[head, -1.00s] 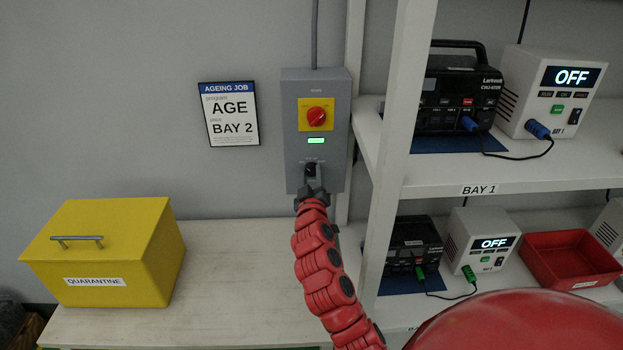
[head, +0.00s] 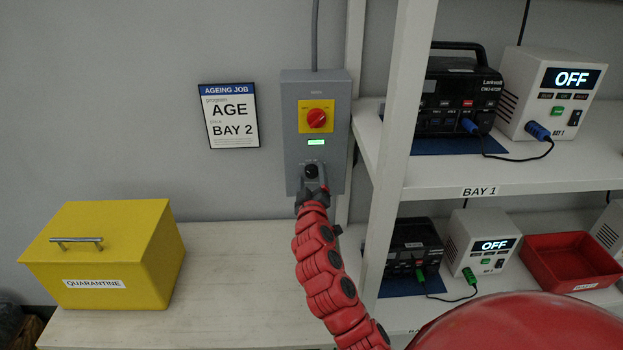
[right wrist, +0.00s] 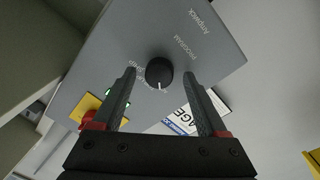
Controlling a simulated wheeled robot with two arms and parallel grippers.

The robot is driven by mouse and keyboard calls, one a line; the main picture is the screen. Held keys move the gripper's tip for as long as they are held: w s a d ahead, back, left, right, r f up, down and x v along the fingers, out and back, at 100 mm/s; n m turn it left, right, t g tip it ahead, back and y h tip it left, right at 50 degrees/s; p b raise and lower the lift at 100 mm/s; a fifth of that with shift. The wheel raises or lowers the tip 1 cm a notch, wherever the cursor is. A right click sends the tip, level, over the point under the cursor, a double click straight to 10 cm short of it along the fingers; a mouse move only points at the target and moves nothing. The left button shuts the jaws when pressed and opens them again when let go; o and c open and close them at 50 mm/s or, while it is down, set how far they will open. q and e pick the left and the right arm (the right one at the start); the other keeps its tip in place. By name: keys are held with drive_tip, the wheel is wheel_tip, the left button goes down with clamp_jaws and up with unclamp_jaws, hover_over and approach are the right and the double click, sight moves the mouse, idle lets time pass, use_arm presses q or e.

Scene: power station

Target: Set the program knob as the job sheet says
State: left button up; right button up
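The black program knob (head: 311,171) is on the lower front of the grey wall box (head: 290,160), below a lit green display (head: 316,142). It also shows in the right wrist view (right wrist: 159,72), where its white pointer mark faces the bottom of the picture. My right gripper (right wrist: 159,76) is open, with one finger on each side of the knob and gaps between. In the head view my right gripper (head: 312,190) is just below the knob. The job sheet (head: 228,115) on the wall reads AGE, BAY 2. My left gripper is not in view.
A red and yellow rotary switch (head: 316,118) is above the display. A yellow quarantine box (head: 130,245) stands on the pale bench (head: 220,290) at left. A white shelf post (head: 398,120) stands right of the wall box; the shelves hold power units reading OFF.

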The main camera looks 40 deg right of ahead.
drive_tip(key=r+p+v, duration=0.1)
drive_tip(key=p+v, duration=0.2)
drive_tip(key=v, duration=1.4)
drive_tip(key=shift+s+f+p, duration=0.2)
drive_tip(key=shift+f+p, duration=0.1)
drive_tip(key=shift+f, duration=0.15)
drive_tip(key=shift+a, duration=0.1)
